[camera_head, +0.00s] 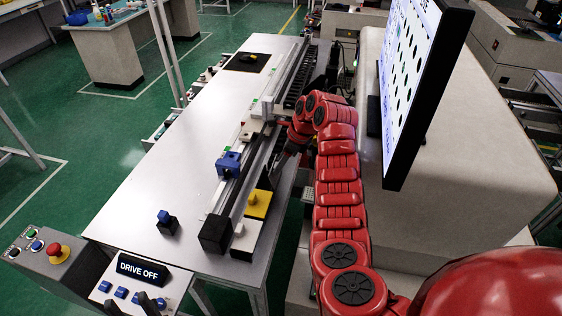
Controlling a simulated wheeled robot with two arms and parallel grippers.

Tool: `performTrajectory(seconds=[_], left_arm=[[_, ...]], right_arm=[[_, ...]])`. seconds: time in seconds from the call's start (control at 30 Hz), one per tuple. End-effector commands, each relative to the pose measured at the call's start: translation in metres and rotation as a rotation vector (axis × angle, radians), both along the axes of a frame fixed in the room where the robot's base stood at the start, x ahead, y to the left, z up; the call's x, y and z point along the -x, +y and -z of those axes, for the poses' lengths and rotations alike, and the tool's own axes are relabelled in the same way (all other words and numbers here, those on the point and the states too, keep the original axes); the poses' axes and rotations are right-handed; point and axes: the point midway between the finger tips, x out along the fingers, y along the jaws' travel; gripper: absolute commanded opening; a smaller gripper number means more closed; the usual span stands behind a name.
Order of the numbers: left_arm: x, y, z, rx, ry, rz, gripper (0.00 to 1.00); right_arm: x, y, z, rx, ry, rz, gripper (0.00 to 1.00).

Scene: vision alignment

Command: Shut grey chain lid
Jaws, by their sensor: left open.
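A long linear rail (236,188) runs along the right side of the grey table. A black chain (294,92) lies beside its far half. I cannot clearly make out the grey chain lid or whether it is open or shut. My red arm rises from the bottom right and bends left at the rail. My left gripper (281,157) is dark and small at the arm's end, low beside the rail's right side. It is open; whether it touches anything is hidden by the arm and shadow. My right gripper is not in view.
A blue block (229,163) sits on the rail. A black block (215,234), a yellow block (258,204) and a white block (245,239) stand at its near end. A monitor (419,80) stands at right. A "DRIVE OFF" panel (141,270) is at bottom left. The table's left (165,165) is mostly clear.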

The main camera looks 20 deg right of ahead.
Motion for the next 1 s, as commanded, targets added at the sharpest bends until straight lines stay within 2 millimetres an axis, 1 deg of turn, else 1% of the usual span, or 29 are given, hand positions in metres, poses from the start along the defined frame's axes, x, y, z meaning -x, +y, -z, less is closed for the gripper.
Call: performTrajectory(seconds=[0.03,0.17,0.2,0.27,0.47,0.8,1.0], left_arm=[[0.000,0.000,0.000,0.000,0.000,0.000,0.50],[0.000,0.000,0.000,0.000,0.000,0.000,0.50],[0.000,0.000,0.000,0.000,0.000,0.000,0.50],[0.000,0.000,0.000,0.000,0.000,0.000,0.50],[0.000,0.000,0.002,0.000,0.000,0.000,0.50],[0.000,0.000,0.022,0.000,0.000,0.000,0.50],[0.000,0.000,0.027,0.000,0.000,0.000,0.50]], right_arm=[[0.000,0.000,0.000,0.000,0.000,0.000,0.39],[0.000,0.000,0.000,0.000,0.000,0.000,0.16],[0.000,0.000,0.000,0.000,0.000,0.000,0.09],[0.000,0.000,0.000,0.000,0.000,0.000,0.00],[-0.001,0.001,0.000,0.006,0.005,0.000,0.00],[-0.009,0.013,0.003,0.137,0.105,0.006,0.00],[-0.011,0.016,0.002,0.193,0.134,0.001,0.00]])
